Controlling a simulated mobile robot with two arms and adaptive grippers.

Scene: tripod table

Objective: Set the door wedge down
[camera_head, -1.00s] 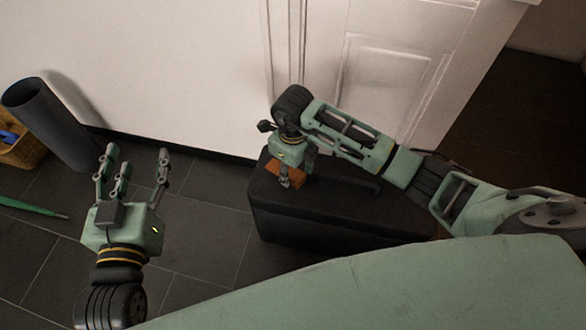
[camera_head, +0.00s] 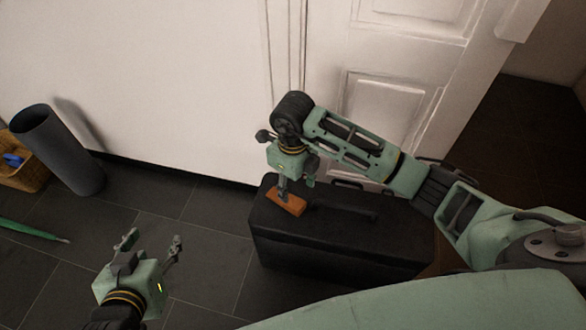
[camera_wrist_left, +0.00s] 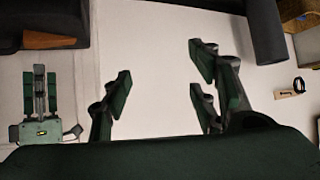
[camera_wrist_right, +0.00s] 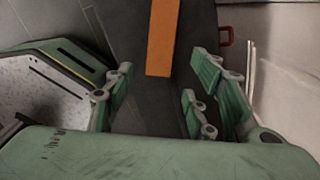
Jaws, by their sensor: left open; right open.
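The door wedge is an orange block (camera_head: 287,204) lying on top of the black case (camera_head: 330,235), near its left end. It also shows in the right wrist view (camera_wrist_right: 163,38), beyond the fingertips and apart from them. My right gripper (camera_head: 284,190) is open and empty, pointing down just above the wedge. Its spread fingers show in the right wrist view (camera_wrist_right: 162,82). My left gripper (camera_head: 152,243) is open and empty over the floor, well left of the case.
The case has a handle (camera_head: 345,211) on top, right of the wedge. A dark cylinder (camera_head: 60,150), a wicker basket (camera_head: 28,175) and a green stick-like thing (camera_head: 35,232) are at the left. The white wall and door (camera_head: 390,100) stand close behind the case. Tiled floor between is clear.

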